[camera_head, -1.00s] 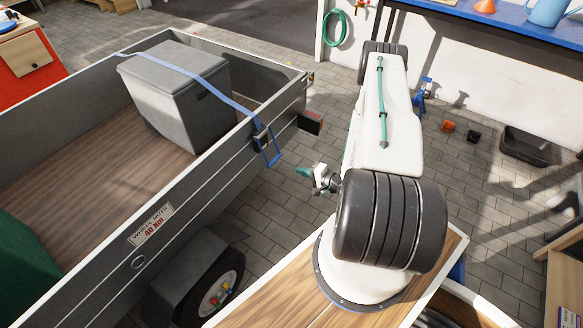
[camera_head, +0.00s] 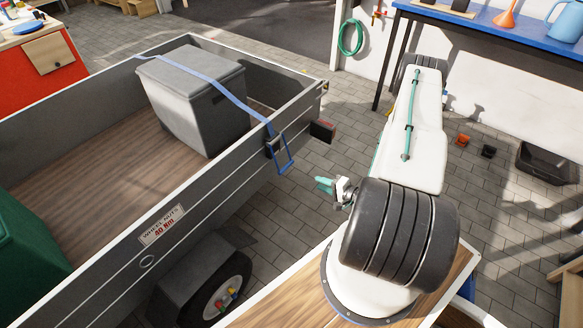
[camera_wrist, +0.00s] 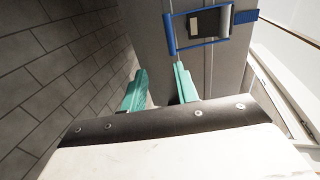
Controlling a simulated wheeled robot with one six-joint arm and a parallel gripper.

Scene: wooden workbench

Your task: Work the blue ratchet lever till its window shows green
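The blue ratchet lever (camera_head: 285,160) hangs as a frame below a dark ratchet body (camera_head: 274,145) on the outside of the grey trailer wall. In the wrist view the blue lever (camera_wrist: 171,36) shows at the top, ahead of my fingers, with a pale and dark patch inside its frame. I cannot make out a window colour. My gripper (camera_head: 325,185) is to the right of and below the lever in the head view, apart from it. In the wrist view my gripper (camera_wrist: 160,87) has its two teal fingers spread, with nothing between them.
A blue strap (camera_head: 205,78) runs from the ratchet over a grey box (camera_head: 190,110) in the trailer (camera_head: 90,150). The trailer wheel (camera_head: 225,295) stands below. A blue workbench (camera_head: 490,30) is at the back right.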

